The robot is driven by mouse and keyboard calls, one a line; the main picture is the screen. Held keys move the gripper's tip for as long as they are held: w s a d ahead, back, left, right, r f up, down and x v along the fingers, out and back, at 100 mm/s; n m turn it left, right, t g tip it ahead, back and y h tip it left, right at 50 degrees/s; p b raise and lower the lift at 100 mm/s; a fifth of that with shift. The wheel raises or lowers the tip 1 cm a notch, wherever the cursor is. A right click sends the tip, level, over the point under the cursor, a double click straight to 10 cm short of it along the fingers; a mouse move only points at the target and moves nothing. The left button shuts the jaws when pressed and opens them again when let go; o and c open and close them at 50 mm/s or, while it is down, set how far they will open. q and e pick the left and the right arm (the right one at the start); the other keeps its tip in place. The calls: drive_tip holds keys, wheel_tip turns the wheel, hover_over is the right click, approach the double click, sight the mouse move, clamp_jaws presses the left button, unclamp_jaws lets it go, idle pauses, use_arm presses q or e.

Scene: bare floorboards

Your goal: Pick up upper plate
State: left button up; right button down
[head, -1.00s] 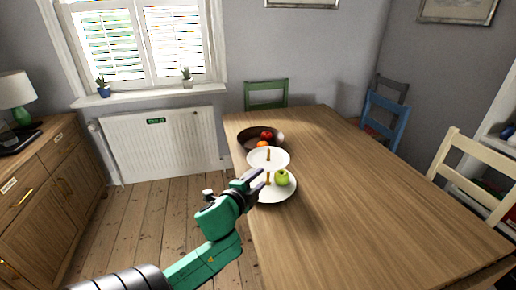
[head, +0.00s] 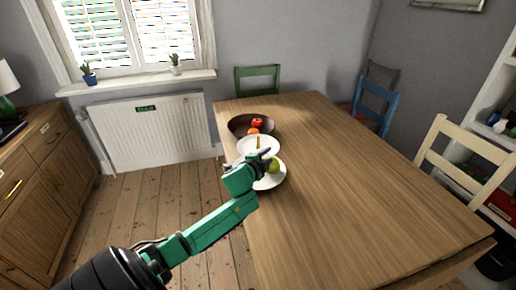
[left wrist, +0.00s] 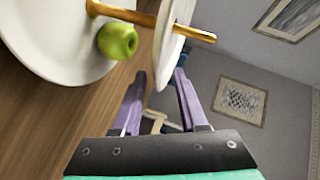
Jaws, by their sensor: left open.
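A two-tier stand is on the wooden table. Its white upper plate (head: 257,145) sits on a golden stem above the larger white lower plate (head: 272,182). A green apple (head: 274,165) rests on the lower plate, partly hidden by my left gripper (head: 265,160). In the left wrist view, the upper plate (left wrist: 172,38) appears edge-on, its rim reaching between the two purple fingers of my open left gripper (left wrist: 160,76). I cannot tell whether either finger touches it. The lower plate (left wrist: 40,45) and apple (left wrist: 117,41) lie to the left. My right gripper is out of view.
A dark bowl (head: 238,127) with red and orange fruit stands just behind the stand. The table (head: 350,190) is clear to the right. Green, blue and cream chairs surround it. A wooden cabinet (head: 40,190) stands at the left.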

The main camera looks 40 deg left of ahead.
use_arm(q)
drive_tip(key=shift+w+f, duration=0.1)
drive_tip(key=shift+w, duration=0.15)
drive_tip(key=shift+s, duration=0.15)
clamp_jaws()
idle(1.0)
